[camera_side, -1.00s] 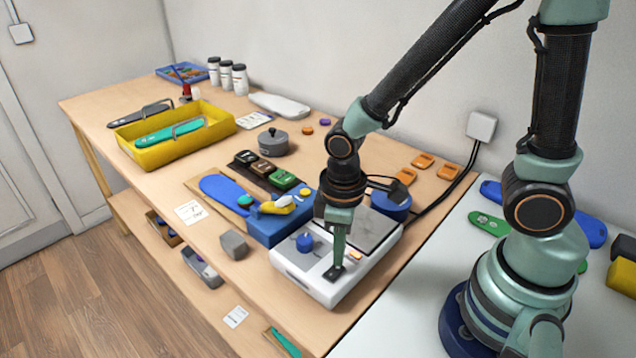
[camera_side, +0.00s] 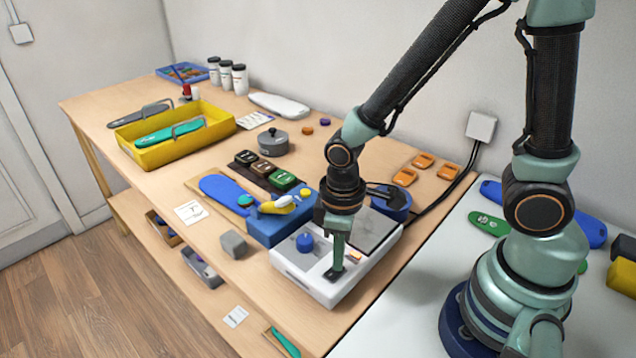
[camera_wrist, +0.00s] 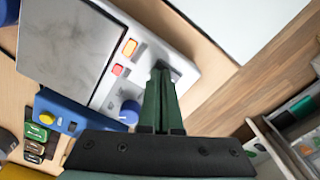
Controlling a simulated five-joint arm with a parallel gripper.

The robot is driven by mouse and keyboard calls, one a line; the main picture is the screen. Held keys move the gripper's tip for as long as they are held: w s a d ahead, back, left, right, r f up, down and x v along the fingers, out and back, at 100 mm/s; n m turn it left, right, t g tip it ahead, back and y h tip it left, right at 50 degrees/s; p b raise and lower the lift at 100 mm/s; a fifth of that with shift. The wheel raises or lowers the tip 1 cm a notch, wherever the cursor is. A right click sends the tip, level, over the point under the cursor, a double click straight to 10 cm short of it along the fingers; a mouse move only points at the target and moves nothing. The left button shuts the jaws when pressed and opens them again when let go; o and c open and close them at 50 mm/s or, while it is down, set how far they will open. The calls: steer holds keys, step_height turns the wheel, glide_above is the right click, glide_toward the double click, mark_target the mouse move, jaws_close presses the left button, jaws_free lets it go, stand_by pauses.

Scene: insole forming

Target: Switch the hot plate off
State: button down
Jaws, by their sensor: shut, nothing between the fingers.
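The white hot plate (camera_side: 305,275) stands at the table's near right edge, with a grey heating surface (camera_side: 372,232) and a blue knob (camera_side: 305,242). A dark switch (camera_side: 342,275) is on its front right corner, mostly hidden by my gripper (camera_side: 334,270). My gripper is shut and empty, pointing down, its tips at the switch; contact is hard to tell. In the wrist view the shut fingertips (camera_wrist: 162,68) cover most of the switch. The wrist view also shows the blue knob (camera_wrist: 130,112), an orange lamp (camera_wrist: 129,47) and a smaller red one (camera_wrist: 117,69).
A blue block (camera_side: 272,230) with a blue insole shape stands left of the hot plate. A grey block (camera_side: 234,245) lies near the front edge. A blue round thing (camera_side: 392,202) is behind the hot plate. A yellow tray (camera_side: 150,155) is far left.

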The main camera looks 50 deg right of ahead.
steer(key=shift+r, duration=3.45)
steer(key=shift+r, duration=0.1)
steer(key=w+d+r+m+t, duration=0.2)
steer(key=d+r+m+t, duration=0.3)
steer(key=d+r, duration=0.4)
step_height(320, 180, up, 3)
steer(key=shift+r+m+t, duration=0.15)
steer(key=shift+m+t, duration=0.15)
steer(key=shift+m, duration=0.2)
